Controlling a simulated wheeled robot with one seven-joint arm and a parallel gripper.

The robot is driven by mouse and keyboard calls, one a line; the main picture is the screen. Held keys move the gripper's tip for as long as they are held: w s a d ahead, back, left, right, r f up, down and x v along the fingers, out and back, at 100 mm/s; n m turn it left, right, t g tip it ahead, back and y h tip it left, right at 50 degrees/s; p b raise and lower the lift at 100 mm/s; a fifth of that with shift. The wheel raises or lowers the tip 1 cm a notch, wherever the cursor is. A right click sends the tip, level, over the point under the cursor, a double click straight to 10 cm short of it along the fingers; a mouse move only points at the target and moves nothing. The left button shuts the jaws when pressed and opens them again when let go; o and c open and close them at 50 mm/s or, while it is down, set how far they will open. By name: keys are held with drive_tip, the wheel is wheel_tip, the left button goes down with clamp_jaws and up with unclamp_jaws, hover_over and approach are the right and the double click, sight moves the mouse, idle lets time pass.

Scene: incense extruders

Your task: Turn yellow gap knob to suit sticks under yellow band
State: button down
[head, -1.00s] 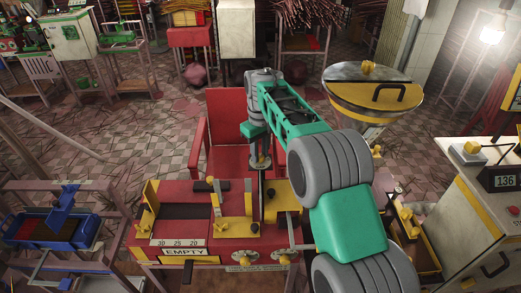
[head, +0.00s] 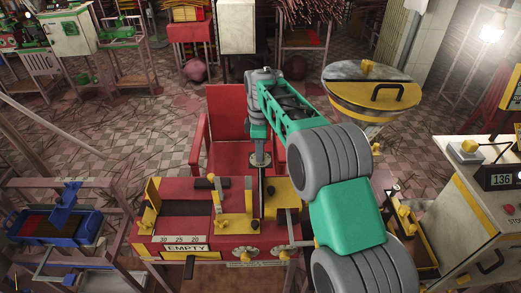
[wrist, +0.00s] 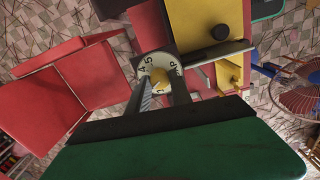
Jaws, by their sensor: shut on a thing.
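The yellow gap knob (wrist: 163,79) sits at the centre of a pale dial (wrist: 147,66) in the wrist view. The dial carries dark marks, among them 4 and 5 and a letter P. My gripper (wrist: 160,86) is shut on the knob, with its fingers on either side. A pale pointed piece lies across the lower part of the dial. In the head view my gripper (head: 261,160) reaches down at the back of the red machine (head: 235,245), and the knob is hidden there. I cannot make out a yellow band over sticks.
A red chair (head: 230,110) stands just behind the machine. Yellow guides and an EMPTY plate (head: 187,248) are on the machine. A yellow-banded drum (head: 370,95) and a console reading 136 (head: 502,179) stand to the right.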

drive_tip(key=shift+r+n, duration=0.1)
drive_tip(key=shift+n, duration=0.4)
drive_tip(key=c, duration=1.1)
unclamp_jaws()
drive_tip(key=shift+c, duration=0.2)
wheel_tip(320, 180, up, 8)
drive_tip(key=shift+f+b, duration=0.15)
drive_tip(key=shift+b, duration=0.4)
drive_tip(key=s+d+r+m+t, duration=0.1)
drive_tip(key=s+d+r+m, duration=0.1)
drive_tip(key=s+d+m, duration=0.4)
drive_tip(key=s+d+r+m+t, duration=0.1)
drive_tip(key=s+d+r+m, duration=0.25)
drive_tip(key=s, duration=0.45)
drive_tip(key=s+d+f+m+t, duration=0.1)
drive_tip(key=s+d+f+m, duration=0.1)
drive_tip(key=s, duration=0.4)
drive_tip(key=s+d+f+m+t, duration=0.1)
drive_tip(key=s+d+f+m, duration=0.1)
drive_tip(key=s+f+m, duration=0.3)
drive_tip(key=shift+s+f+m, duration=0.3)
drive_tip(key=shift+s+m, duration=0.45)
drive_tip(key=shift+s, duration=0.5)
